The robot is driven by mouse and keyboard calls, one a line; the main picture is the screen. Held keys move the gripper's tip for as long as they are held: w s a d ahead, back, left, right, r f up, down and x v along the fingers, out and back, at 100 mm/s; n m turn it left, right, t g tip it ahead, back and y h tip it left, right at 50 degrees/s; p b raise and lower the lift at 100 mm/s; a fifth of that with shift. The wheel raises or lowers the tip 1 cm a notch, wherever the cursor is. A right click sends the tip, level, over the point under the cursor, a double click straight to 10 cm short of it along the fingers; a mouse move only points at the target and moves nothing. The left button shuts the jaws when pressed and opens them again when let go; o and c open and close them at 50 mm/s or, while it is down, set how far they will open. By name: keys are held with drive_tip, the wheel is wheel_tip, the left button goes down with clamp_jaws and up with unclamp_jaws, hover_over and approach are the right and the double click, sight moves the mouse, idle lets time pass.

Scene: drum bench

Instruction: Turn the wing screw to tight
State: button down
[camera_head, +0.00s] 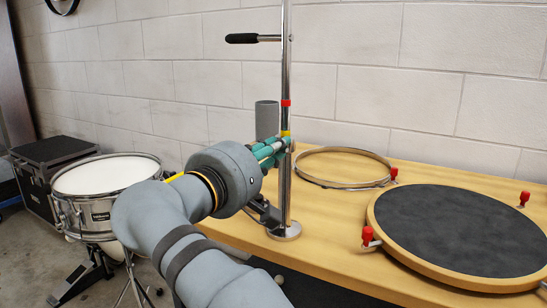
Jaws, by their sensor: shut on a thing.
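A chrome upright post (287,60) stands on a round foot on the wooden bench. It carries a red mark (286,103) and a yellow mark (286,133) just below that. My gripper (284,147) reaches in from the left, with its teal fingers at the post just under the yellow mark. The fingers are shut on the wing screw at the post. The screw itself is hidden by the fingers, so its angle cannot be told.
A black-handled bar (243,38) sticks out left near the post's top. A grey cylinder (266,118) stands behind my gripper. On the bench (335,240) right of the post are a hoop (343,184) and a dark round pad (460,235) with red-capped clamps. A snare drum (108,175) stands left.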

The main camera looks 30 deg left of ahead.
drive_tip(key=m, duration=0.1)
drive_tip(key=m+b, duration=0.1)
drive_tip(key=m, duration=0.1)
drive_tip(key=m+b, duration=0.1)
drive_tip(key=shift+d+f+m, duration=0.1)
drive_tip(key=shift+f+m, duration=0.15)
drive_tip(key=shift+m, duration=0.05)
drive_tip(key=m+b, duration=0.3)
drive_tip(key=m, duration=0.2)
drive_tip(key=shift+f, duration=0.1)
drive_tip(key=m+b, duration=0.1)
drive_tip(key=m, duration=0.4)
drive_tip(key=shift+f+m+b, duration=0.1)
drive_tip(key=shift+m+b, duration=0.75)
drive_tip(key=shift+m, duration=1.45)
drive_tip(key=c, duration=1.7)
unclamp_jaws()
drive_tip(key=s, duration=1.2)
drive_tip(key=shift+d, duration=0.4)
